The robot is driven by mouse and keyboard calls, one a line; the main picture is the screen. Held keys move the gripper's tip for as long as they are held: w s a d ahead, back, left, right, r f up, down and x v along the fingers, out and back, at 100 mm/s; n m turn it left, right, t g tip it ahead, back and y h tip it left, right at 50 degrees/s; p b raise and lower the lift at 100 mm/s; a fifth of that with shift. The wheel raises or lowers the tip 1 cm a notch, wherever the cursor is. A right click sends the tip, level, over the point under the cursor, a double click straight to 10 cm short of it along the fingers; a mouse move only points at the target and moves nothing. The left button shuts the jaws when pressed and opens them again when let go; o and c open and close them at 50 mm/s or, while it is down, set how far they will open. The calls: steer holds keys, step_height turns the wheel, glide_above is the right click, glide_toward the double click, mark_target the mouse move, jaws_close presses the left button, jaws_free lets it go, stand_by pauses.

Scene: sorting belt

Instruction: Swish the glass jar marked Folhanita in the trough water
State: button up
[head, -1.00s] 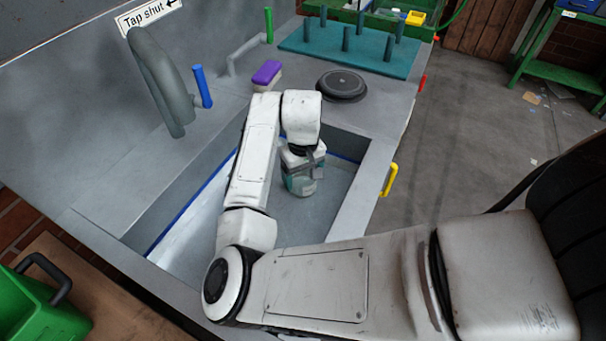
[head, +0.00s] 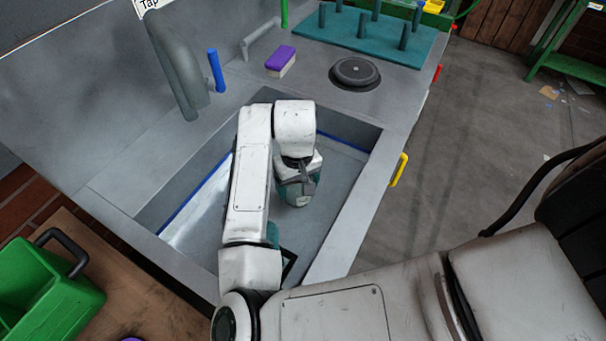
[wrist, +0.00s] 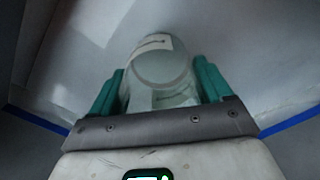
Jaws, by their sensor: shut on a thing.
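My gripper (head: 298,186) is inside the trough, with its teal fingers on either side of a glass jar. In the wrist view the gripper (wrist: 160,92) is shut on the clear glass jar (wrist: 163,68), which has a pale label. The marking on the label cannot be read. The jar shows in the head view (head: 297,200) only in part, behind the gripper. The trough (head: 345,225) is a grey basin with a blue line around its inner walls. I cannot tell how deep the jar sits in the water.
A grey tap (head: 178,65) with a blue lever (head: 216,70) stands at the left. A purple-topped brush (head: 281,60), a round black lid (head: 355,72) and a teal peg board (head: 370,38) lie behind the trough. A yellow handle (head: 399,169) sticks out at the right edge. A green crate (head: 50,305) is lower left.

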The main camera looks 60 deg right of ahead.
steer(key=shift+a, duration=0.15)
steer(key=d+p, duration=0.2)
steer(key=d, duration=0.4)
steer(key=shift+w+d+r+p, duration=0.1)
steer(key=shift+d+p, duration=0.2)
steer(key=shift+d, duration=0.7)
steer(key=shift+a+p, duration=0.8)
steer(key=shift+a, duration=3.2)
steer(key=shift+d+p, duration=1.25)
steer(key=shift+d, duration=2.75)
